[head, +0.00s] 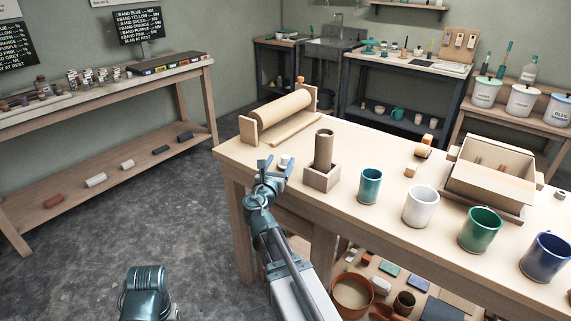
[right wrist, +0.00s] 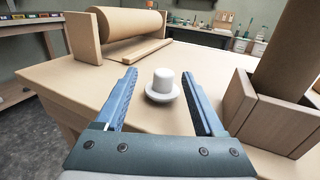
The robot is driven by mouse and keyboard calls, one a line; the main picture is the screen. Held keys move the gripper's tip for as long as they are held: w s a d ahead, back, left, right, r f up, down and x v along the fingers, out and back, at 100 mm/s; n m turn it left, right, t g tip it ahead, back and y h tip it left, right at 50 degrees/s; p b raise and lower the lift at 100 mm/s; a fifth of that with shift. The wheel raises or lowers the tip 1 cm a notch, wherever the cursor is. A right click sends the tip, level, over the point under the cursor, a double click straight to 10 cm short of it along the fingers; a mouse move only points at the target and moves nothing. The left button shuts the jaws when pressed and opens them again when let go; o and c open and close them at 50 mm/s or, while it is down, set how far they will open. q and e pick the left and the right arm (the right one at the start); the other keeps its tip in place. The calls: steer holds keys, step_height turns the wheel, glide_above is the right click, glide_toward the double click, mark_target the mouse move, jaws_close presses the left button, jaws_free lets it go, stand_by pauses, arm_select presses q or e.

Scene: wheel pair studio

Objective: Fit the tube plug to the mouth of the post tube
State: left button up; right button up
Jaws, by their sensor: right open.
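The white tube plug (right wrist: 163,85), a short cap with a wider flange, stands on the table near its left edge. It also shows in the head view (head: 285,160), partly behind the gripper. My right gripper (right wrist: 159,75) is open and empty. In the right wrist view the plug appears between its fingertips, with clear gaps on both sides. The gripper also shows in the head view (head: 271,166). The brown post tube (head: 324,147) stands upright in a square wooden holder (head: 321,180), right of the plug, with its open mouth up. My left gripper is out of view.
A wooden roller stand (head: 281,112) lies behind the plug. Teal (head: 370,186), white (head: 421,206), green (head: 480,230) and blue (head: 544,257) mugs line the table to the right. The holder is close to the gripper's right.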

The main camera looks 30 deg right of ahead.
mark_target(287, 155)
steer(key=shift+x, duration=1)
steer(key=x, duration=0.5)
steer(key=shift+s+d+f, duration=0.1)
steer(key=shift+d+f, duration=0.15)
steer(key=shift+d, duration=0.05)
jaws_close()
